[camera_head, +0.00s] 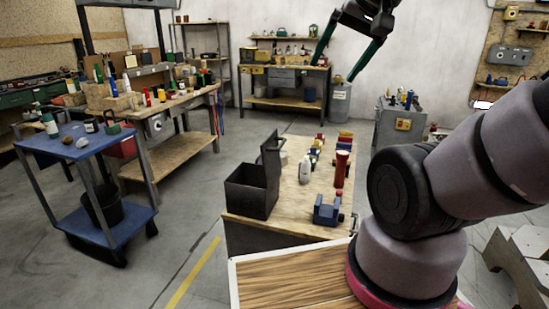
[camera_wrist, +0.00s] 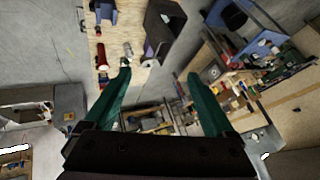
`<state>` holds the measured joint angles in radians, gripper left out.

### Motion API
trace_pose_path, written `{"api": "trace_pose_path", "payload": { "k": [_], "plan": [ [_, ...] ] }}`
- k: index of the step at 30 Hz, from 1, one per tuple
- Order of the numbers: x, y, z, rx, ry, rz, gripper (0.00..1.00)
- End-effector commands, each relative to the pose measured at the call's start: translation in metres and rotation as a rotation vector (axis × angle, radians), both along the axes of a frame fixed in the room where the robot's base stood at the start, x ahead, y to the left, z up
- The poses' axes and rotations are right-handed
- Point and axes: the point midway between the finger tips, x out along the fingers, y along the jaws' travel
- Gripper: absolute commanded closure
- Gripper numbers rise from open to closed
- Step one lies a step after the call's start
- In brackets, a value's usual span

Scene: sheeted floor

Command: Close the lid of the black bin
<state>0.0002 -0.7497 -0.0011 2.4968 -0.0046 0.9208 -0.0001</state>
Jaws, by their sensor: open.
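The black bin (camera_head: 248,192) stands on the left side of the wooden workbench top (camera_head: 300,211). Its lid (camera_head: 271,158) is open and stands upright at the bin's right and far side. The bin also shows at the top middle of the wrist view (camera_wrist: 163,30), beyond my fingers. My gripper (camera_head: 334,70) is high in the air, above and well beyond the bin, to its right. Its two green fingers are spread wide with nothing between them, as the wrist view also shows (camera_wrist: 158,74). It touches nothing.
On the same bench, right of the bin, stand a white bottle (camera_head: 305,169), a red flashlight-like object (camera_head: 341,165) and a blue vise-like tool (camera_head: 327,211). A blue cart (camera_head: 75,143) stands at left. Free floor lies between the cart and bench.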

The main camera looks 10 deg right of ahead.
Motion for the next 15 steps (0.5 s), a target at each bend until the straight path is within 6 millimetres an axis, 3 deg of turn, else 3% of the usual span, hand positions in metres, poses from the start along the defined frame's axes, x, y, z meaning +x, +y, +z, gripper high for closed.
{"api": "trace_pose_path", "payload": {
  "k": [1, 6, 15],
  "plan": [
    [0.001, 0.000, -0.001, 0.004, 0.007, -0.006, 0.34],
    [0.015, 0.000, -0.017, 0.085, 0.126, -0.100, 0.99],
    [0.063, 0.001, -0.077, 0.420, 0.571, -0.504, 1.00]
  ]
}}
